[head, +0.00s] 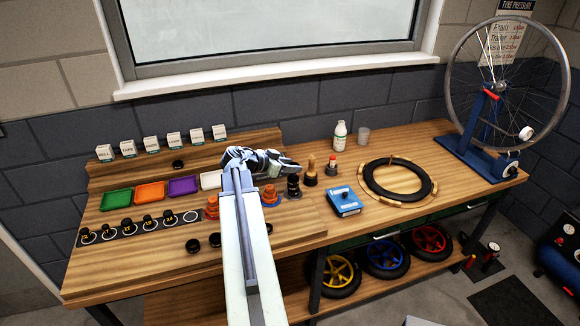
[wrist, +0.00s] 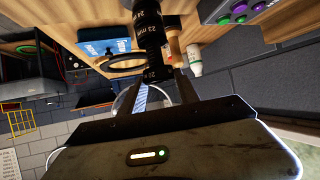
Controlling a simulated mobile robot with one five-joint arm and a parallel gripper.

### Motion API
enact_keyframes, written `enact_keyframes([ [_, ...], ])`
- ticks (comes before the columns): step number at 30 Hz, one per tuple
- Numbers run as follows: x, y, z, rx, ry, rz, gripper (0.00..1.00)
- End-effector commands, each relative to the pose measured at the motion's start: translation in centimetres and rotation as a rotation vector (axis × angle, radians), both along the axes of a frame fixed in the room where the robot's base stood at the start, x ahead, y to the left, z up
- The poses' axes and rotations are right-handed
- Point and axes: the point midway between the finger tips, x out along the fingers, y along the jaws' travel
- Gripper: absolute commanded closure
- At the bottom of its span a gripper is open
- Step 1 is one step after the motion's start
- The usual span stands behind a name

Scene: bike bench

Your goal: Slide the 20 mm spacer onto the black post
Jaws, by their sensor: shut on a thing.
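My gripper (head: 238,164) reaches over the bench; its jaws are mostly hidden from the head view. In the wrist view, my gripper (wrist: 160,84) is shut on a black spacer (wrist: 157,73); its number is too blurred to read surely. Above it in that picture, a column of black spacers (wrist: 150,25) with white millimetre numbers lines up with it. Whether they touch cannot be told. In the head view, the black post with its stack (head: 293,188) stands right of my arm, left of a wooden-handled tool (head: 311,173).
Orange stacks (head: 212,207) stand near my arm. A black mat (head: 174,221) bears several spacers and a bare ring at its right end. A blue box (head: 345,201), tyre (head: 428,182) and white bottle (head: 340,136) stand further right.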

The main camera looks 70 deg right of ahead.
Motion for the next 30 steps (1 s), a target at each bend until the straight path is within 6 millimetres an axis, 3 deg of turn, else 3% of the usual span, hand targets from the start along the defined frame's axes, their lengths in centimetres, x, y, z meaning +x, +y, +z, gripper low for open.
enact_keyframes([
  [15,0.1,0.0,-3.2,0.000,0.000,0.001,1.00],
  [26,0.1,0.0,-3.3,0.000,0.000,0.001,1.00],
  [27,0.1,0.0,-3.3,0.000,0.000,0.001,0.59],
  [30,0.1,0.1,-3.3,0.000,0.000,0.002,0.36],
])
